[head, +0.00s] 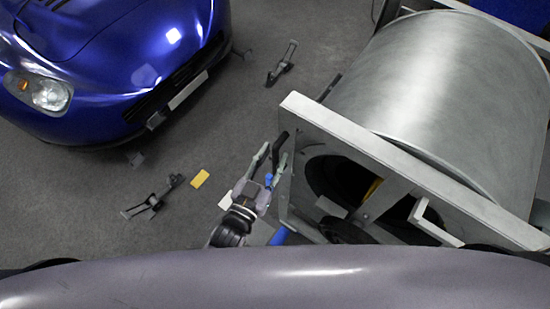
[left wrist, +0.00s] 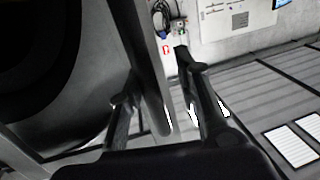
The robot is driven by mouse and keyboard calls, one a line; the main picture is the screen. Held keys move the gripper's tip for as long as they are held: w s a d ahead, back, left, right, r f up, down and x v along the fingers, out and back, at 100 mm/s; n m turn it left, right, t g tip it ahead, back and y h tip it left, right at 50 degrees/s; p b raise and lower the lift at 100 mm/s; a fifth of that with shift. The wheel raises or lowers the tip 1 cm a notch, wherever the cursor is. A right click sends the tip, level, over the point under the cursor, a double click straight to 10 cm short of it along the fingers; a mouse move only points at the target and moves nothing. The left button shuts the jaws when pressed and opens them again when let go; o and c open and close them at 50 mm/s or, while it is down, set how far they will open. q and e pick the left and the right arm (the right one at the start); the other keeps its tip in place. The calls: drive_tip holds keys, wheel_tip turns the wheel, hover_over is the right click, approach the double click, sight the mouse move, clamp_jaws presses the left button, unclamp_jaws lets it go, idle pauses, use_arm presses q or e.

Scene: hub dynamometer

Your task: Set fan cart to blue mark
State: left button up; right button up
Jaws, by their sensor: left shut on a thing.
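The fan cart (head: 440,90) is a big metal drum in a pale grey frame at the right of the head view. Its dark round opening faces the lower left. My left gripper (head: 271,160) is at the frame's left edge. In the left wrist view its fingers (left wrist: 152,82) are shut around a grey upright bar (left wrist: 147,45) of the cart. A blue patch (head: 280,236), which may be the blue mark, shows beside the cart's lower left corner, partly hidden by my arm and the cart. My right gripper is out of view.
A blue car (head: 110,60) stands at upper left. Two dark metal stands lie on the floor, one (head: 153,198) near the yellow mark (head: 200,178), one (head: 282,65) farther back. A white mark (head: 226,200) is beside my arm. Grey floor between car and cart is mostly free.

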use_arm(q)
drive_tip(key=shift+o, duration=1.3)
drive_tip(key=shift+w+a+r, duration=0.2)
drive_tip(key=shift+w+a, duration=0.7)
drive_tip(key=shift+o, duration=0.7)
drive_tip(key=shift+a, duration=0.1)
drive_tip(key=shift+f, duration=0.15)
drive_tip(key=v, duration=1.2)
drive_tip(key=shift+f, duration=0.1)
